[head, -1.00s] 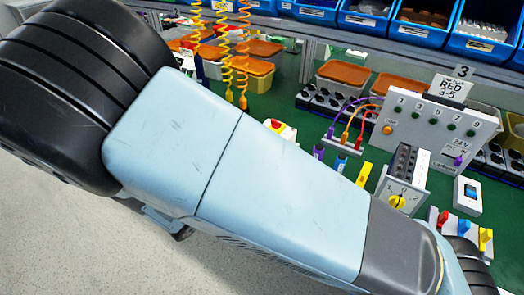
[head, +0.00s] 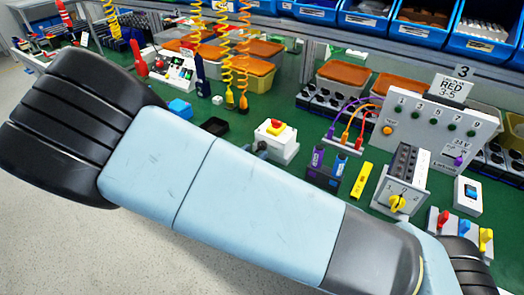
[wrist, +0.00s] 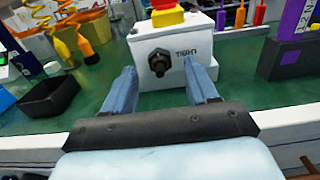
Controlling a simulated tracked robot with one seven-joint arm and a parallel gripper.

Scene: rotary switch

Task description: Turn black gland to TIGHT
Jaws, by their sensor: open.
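The black gland (wrist: 160,62) is a dark round nut with a short stub, on the front face of a white box (wrist: 150,85). The label "TIGHT" (wrist: 186,52) is printed to its right. A red button on a yellow base (wrist: 167,12) tops the box. My gripper (wrist: 159,80) is open and empty, its two blue-grey fingers on either side of the gland in the picture. I cannot tell how far short of the gland the fingertips are.
A black tray (wrist: 48,97) lies left of the box. A purple-and-blue holder (head: 322,175) and a yellow block (head: 361,181) stand to the right. A yellow-knob switch unit (head: 398,190) is farther right. Green bench surface shows around the box.

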